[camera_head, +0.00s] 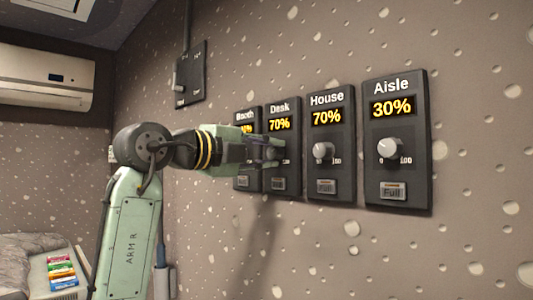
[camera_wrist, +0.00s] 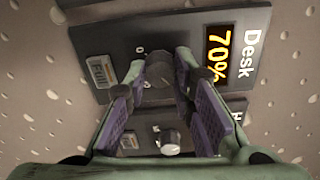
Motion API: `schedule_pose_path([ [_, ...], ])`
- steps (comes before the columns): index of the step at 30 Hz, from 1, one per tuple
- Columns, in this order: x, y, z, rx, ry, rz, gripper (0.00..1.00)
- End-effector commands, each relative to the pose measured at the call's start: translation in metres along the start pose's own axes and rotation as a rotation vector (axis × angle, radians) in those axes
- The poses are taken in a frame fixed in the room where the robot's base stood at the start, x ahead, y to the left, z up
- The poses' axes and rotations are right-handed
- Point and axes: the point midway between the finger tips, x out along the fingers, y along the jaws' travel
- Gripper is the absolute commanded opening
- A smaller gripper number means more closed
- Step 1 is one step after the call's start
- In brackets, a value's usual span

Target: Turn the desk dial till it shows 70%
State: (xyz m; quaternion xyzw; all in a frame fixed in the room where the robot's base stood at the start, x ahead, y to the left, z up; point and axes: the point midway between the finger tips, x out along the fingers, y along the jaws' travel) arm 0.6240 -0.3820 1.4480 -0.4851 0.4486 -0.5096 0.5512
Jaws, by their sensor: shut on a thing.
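The Desk panel (camera_head: 281,107) is a dark wall box whose yellow display (camera_head: 280,125) reads 70%. The same display (camera_wrist: 217,54) reads 70% in the wrist view, turned on its side. My gripper (camera_head: 278,150) reaches to the Desk panel from the left. In the wrist view my gripper (camera_wrist: 160,75) has its two fingers on either side of the grey desk dial (camera_wrist: 158,72), shut on it. In the head view the fingers hide most of the dial.
The House panel (camera_head: 331,103) to the right reads 70%, with its knob (camera_head: 323,152) close by. The Aisle panel (camera_head: 395,87) reads 30%. The Booth panel (camera_head: 246,114) is partly hidden behind my gripper. A switch box (camera_head: 191,73) is higher on the wall.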

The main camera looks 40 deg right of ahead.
Motion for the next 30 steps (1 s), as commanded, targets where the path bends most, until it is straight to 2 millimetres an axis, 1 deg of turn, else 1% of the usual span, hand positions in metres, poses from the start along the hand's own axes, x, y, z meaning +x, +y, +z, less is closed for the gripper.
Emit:
schedule_pose_path([
  [6,-0.0001,-0.0001,0.0001,0.029,0.0,0.0,0.0],
  [17,-0.0001,-0.0001,0.0001,0.031,0.0,0.0,0.0],
  [18,-0.0001,-0.0001,0.0001,0.031,0.0,0.0,0.25],
  [26,-0.0001,-0.0001,0.0,0.03,0.0,0.0,0.42],
  [30,-0.0001,-0.0001,0.0,0.03,0.0,0.0,0.43],
])
